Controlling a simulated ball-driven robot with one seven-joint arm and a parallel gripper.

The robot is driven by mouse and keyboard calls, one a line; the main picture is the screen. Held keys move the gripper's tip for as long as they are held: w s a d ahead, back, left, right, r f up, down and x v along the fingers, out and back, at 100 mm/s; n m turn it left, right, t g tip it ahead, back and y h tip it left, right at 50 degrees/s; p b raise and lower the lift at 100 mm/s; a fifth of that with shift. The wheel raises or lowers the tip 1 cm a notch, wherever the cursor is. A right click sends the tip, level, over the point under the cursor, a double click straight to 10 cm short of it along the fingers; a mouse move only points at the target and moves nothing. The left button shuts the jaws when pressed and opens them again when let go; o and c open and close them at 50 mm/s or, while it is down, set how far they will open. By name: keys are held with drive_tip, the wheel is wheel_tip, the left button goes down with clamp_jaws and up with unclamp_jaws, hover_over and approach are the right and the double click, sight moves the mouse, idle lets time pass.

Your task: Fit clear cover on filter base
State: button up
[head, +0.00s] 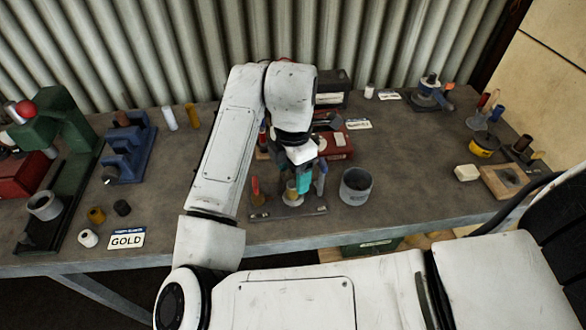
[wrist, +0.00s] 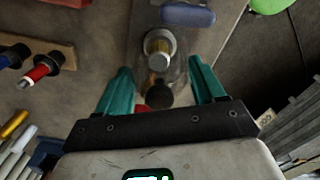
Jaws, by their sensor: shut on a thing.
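My gripper (head: 304,182) points down over the bench with its teal fingers closed on the clear cover (wrist: 180,78). In the wrist view, the cover shows as a faint see-through body between the fingertips (wrist: 160,68). A pale metal ring with a yellowish cylinder (wrist: 159,50) shows through or beyond it, and a dark round knob lies nearer the palm. In the head view, the filter base appears to be the dark grey plate (head: 288,212) with a yellowish cylinder (head: 292,191) on it, just under the fingers. I cannot tell whether the cover touches the base.
A grey pot (head: 355,187) stands close to the right of the plate. A green press (head: 62,150), a blue fixture (head: 130,147) and a GOLD card (head: 127,239) are at left. Corrugated wall behind.

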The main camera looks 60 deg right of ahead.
drive_tip(key=shift+f, duration=1.15)
idle(0.5)
drive_tip(key=o, duration=1.2)
drive_tip(key=shift+c, duration=0.2)
drive_tip(key=shift+r, duration=0.15)
drive_tip(key=shift+r+p, duration=3.45)
drive_tip(key=shift+p, duration=0.4)
drive_tip(key=shift+f, duration=0.1)
